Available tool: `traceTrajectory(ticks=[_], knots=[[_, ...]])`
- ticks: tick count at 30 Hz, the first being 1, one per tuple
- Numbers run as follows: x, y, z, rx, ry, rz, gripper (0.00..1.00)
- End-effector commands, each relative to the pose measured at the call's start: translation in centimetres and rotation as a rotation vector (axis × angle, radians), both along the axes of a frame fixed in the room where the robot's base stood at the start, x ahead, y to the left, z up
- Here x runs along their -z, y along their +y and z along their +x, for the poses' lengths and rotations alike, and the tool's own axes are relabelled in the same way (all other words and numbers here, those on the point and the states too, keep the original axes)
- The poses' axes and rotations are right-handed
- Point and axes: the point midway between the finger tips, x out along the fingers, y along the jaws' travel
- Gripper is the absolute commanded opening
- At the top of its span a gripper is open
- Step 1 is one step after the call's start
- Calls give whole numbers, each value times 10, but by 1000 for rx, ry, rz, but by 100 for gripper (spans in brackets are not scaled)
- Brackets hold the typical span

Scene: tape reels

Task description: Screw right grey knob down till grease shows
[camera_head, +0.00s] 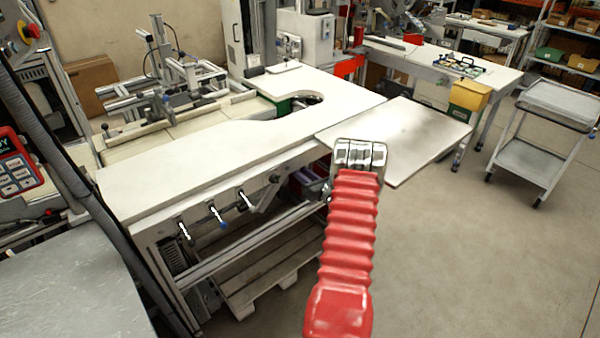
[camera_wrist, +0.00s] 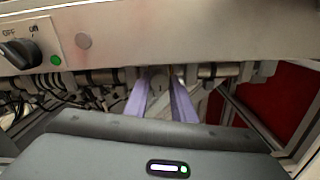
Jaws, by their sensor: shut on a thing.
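In the wrist view, the two purple fingers of my gripper (camera_wrist: 159,90) reach up under the edge of a pale panel. They are shut on a small grey round knob (camera_wrist: 158,80) below a metal rail. The fingers partly cover it, and I cannot make out any grease there. In the head view, my red-sleeved arm reaches the bench front; my fingers and the held knob are hidden. Several dark fittings with white streaks (camera_head: 244,200) sit along the bench front to the left. I cannot tell whether the streaks are grease.
The wrist view shows an OFF/ON switch (camera_wrist: 20,52), a green light (camera_wrist: 55,60), and cables on the left. A red panel (camera_wrist: 276,100) is on the right.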

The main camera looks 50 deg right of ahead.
Motion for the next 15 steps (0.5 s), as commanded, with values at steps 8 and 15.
traceTrajectory(ticks=[8,15], knots=[[6,-1,-3,7,8,11,1],[4,-1,-2,5,7,9,34]])
